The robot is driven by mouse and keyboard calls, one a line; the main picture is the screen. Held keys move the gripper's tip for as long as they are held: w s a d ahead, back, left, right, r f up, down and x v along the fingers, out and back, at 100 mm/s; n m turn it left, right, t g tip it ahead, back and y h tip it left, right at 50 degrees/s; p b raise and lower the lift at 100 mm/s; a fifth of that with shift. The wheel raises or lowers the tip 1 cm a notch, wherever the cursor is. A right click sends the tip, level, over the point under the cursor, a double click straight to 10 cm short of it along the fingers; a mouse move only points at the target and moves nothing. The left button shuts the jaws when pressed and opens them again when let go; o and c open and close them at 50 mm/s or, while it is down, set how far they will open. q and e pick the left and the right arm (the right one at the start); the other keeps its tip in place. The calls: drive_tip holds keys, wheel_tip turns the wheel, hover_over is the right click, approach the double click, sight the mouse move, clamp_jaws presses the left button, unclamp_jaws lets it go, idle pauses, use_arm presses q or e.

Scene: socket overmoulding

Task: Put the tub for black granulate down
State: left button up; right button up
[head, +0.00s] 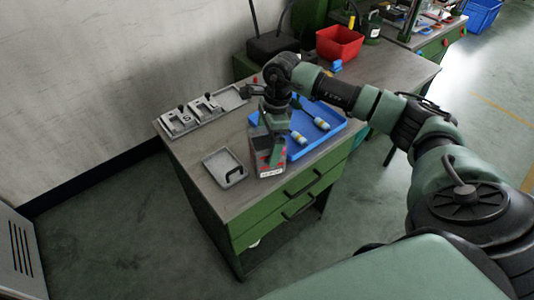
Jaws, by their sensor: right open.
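A grey tub with red markings and a pale label (270,174), which looks like the tub for black granulate, stands upright near the front edge of the green workbench. My right gripper (274,145) is above and in front of it, pointing down, and covers part of it. The jaws are open; whether they touch the tub cannot be told. The tub's contents are hidden. My left gripper is not in view.
A blue tray (333,132) with bottle-like items lies right beside the tub. A shallow grey tray (213,174) with a black handle lies to its left. Metal fixtures (181,121) line the back left. A red bin (340,43) stands farther back. Bare worktop (205,148) shows between fixtures and grey tray.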

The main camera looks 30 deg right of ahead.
drive_tip(key=shift+w+a+f+p, duration=0.1)
drive_tip(key=shift+a+f+p, duration=0.1)
drive_tip(key=shift+f, duration=0.75)
drive_tip(key=shift+a+f+p, duration=0.1)
drive_tip(key=shift+f+p, duration=0.1)
drive_tip(key=shift+f, duration=0.75)
drive_tip(key=c, duration=1.9)
drive_tip(key=shift+r, duration=0.1)
